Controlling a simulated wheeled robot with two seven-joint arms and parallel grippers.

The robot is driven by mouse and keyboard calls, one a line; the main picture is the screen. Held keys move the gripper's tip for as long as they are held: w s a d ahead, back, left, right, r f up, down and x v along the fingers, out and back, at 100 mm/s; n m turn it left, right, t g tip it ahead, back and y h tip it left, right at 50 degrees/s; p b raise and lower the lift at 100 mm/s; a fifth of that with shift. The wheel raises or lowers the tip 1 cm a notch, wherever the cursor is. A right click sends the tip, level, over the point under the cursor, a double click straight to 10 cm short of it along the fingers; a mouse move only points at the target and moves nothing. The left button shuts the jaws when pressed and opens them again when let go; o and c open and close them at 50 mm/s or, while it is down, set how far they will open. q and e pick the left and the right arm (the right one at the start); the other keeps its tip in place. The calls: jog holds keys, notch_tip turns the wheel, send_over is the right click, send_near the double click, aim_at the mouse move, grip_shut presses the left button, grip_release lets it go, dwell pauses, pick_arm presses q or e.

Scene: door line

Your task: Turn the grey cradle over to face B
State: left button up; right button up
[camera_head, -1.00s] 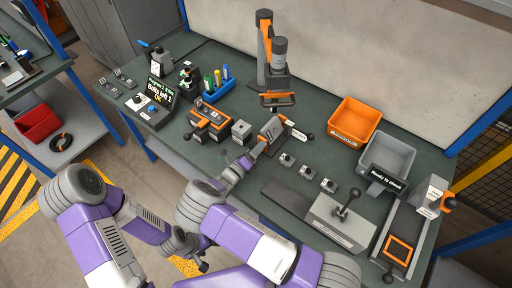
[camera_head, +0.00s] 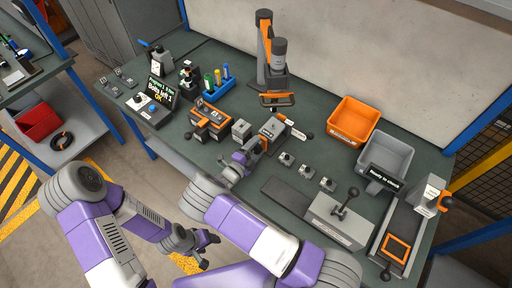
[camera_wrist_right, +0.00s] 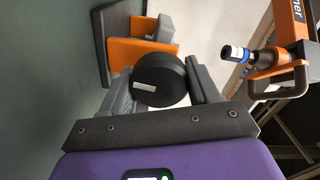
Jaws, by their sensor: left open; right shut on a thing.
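The grey cradle (camera_head: 270,130) sits mid-bench in the head view, between a small grey block and the orange-handled press. Its top shows a dark plate with small lettering that I cannot read for certain. A black knob (camera_head: 309,135) sticks out at its right end. My right gripper (camera_head: 258,146) is at the cradle's near left end. In the right wrist view its fingers (camera_wrist_right: 163,85) are shut on a round black knob (camera_wrist_right: 160,78), with orange and grey parts behind it. My left gripper (camera_head: 204,253) is open and empty, low in front of the bench, away from the cradle.
An orange-and-grey fixture (camera_head: 209,120) and a small grey block (camera_head: 241,129) stand left of the cradle. The press (camera_head: 278,75) rises behind it. Several small grey blocks (camera_head: 307,171) and a lever box (camera_head: 340,218) are to the right. Orange (camera_head: 355,120) and grey bins (camera_head: 386,154) stand at the back right.

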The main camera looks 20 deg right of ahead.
jog(key=shift+n, duration=0.9)
jog(key=o, duration=1)
jog(key=v, duration=0.7)
jog(key=shift+s+a, duration=0.25)
